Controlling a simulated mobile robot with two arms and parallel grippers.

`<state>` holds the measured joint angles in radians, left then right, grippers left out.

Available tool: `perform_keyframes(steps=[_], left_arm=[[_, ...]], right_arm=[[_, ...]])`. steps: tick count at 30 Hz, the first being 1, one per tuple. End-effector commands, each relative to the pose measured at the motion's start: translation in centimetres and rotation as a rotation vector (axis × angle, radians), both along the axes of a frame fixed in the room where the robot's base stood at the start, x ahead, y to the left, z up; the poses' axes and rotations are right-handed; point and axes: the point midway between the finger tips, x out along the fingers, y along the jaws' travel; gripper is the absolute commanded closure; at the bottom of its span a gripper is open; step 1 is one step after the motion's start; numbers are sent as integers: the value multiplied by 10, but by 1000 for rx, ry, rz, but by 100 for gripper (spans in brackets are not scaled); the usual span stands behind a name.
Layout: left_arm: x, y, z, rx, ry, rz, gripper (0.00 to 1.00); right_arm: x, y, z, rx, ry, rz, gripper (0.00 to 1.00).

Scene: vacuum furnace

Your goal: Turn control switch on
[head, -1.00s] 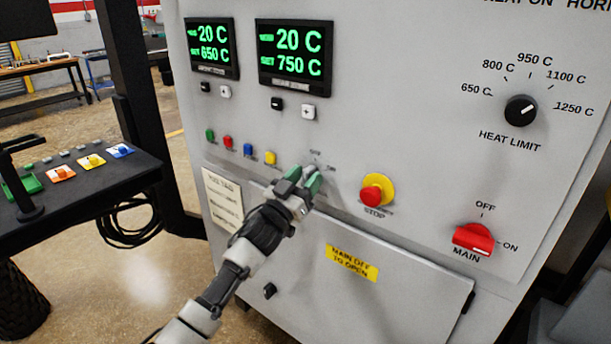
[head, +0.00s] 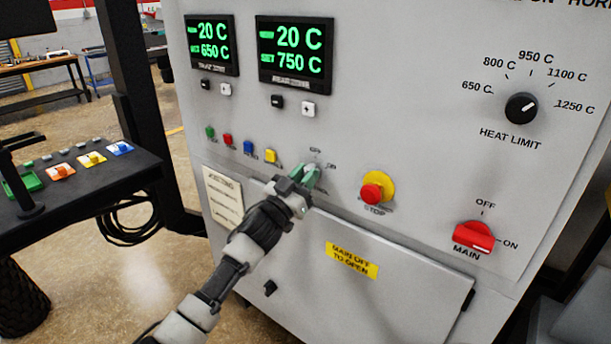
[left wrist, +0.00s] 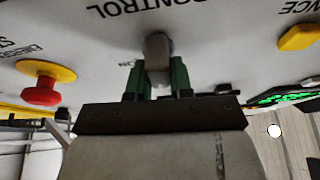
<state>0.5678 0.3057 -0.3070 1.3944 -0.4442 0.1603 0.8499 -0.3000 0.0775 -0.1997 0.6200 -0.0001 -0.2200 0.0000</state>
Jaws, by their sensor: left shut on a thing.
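The control switch is a small grey knob (left wrist: 158,52) on the light grey furnace panel, under the upside-down word CONTROL in the left wrist view. My left gripper (head: 311,175) is at this switch in the head view, between the yellow button and the red stop button. In the left wrist view its green fingers (left wrist: 158,80) are on both sides of the knob, shut on it. In the head view the gripper mostly hides the knob, with OFF and ON marks just above and to the right. Which mark the knob points to I cannot tell. My right gripper is not in view.
A red stop button (head: 371,193) on a yellow base sits close to the right of my gripper. The red main switch (head: 473,238) is at lower right, the heat limit knob (head: 521,108) above it. Small coloured buttons, including a yellow one (head: 270,156), are to the left.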

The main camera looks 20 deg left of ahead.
Motion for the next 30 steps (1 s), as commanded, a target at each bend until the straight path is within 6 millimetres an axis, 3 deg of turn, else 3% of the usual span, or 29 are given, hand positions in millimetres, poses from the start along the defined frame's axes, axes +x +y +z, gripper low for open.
perform_keyframes(steps=[30], left_arm=[[-1, -3, -1, 792, -287, -1, 100]], right_arm=[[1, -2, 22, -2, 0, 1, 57]])
